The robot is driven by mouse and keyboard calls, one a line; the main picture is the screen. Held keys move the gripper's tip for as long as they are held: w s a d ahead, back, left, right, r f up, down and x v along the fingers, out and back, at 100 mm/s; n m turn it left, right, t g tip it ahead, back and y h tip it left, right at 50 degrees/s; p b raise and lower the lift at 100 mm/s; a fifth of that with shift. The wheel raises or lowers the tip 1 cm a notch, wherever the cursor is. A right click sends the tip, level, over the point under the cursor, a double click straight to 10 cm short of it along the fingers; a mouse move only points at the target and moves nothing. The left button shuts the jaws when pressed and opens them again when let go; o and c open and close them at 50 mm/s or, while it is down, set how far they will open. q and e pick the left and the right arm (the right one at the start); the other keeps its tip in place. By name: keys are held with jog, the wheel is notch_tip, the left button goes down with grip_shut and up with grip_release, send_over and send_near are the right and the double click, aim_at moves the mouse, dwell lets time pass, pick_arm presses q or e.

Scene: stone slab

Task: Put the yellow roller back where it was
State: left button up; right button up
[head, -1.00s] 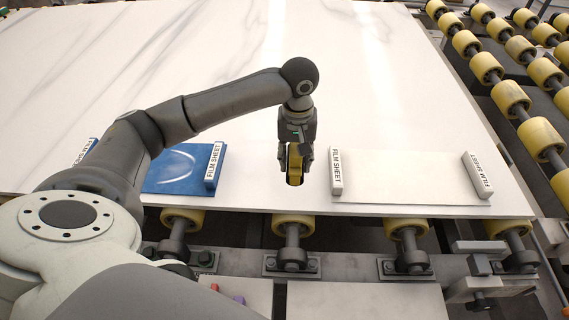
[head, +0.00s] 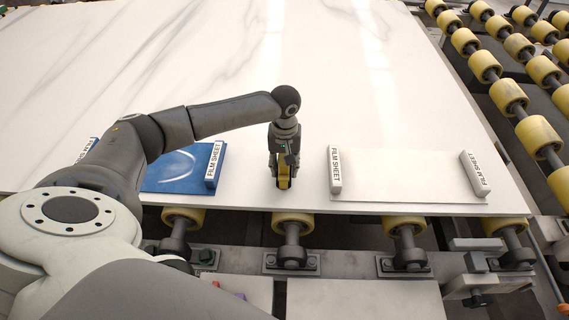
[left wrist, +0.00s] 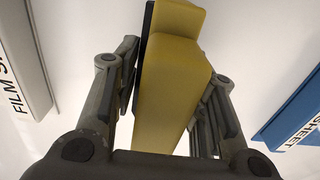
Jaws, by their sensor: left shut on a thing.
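My left gripper (head: 283,172) is shut on the yellow roller (head: 284,183), over the white slab (head: 230,95) near its front edge. It is between the blue sheet on the left and the white sheet on the right. In the left wrist view, the yellow roller (left wrist: 176,80) stands between the two fingers of my left gripper (left wrist: 165,95), with a dark strip along one side. I cannot tell whether the roller touches the slab. My right gripper is not in view.
A blue sheet (head: 170,170) with a blue "FILM SHEET" block (head: 214,165) lies left of the gripper. A white sheet (head: 400,175) between two white labelled blocks (head: 335,170) lies right. Yellow conveyor rollers (head: 293,222) run below the front edge and at right (head: 537,135).

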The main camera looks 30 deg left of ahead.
pick_arm(q)
jog(key=o, duration=1.1)
jog(key=shift+f, duration=0.15)
notch_tip(320, 180, up, 12)
jog(key=shift+r+b, duration=0.2)
jog(key=shift+b, duration=0.35)
jog(key=shift+f, duration=0.1)
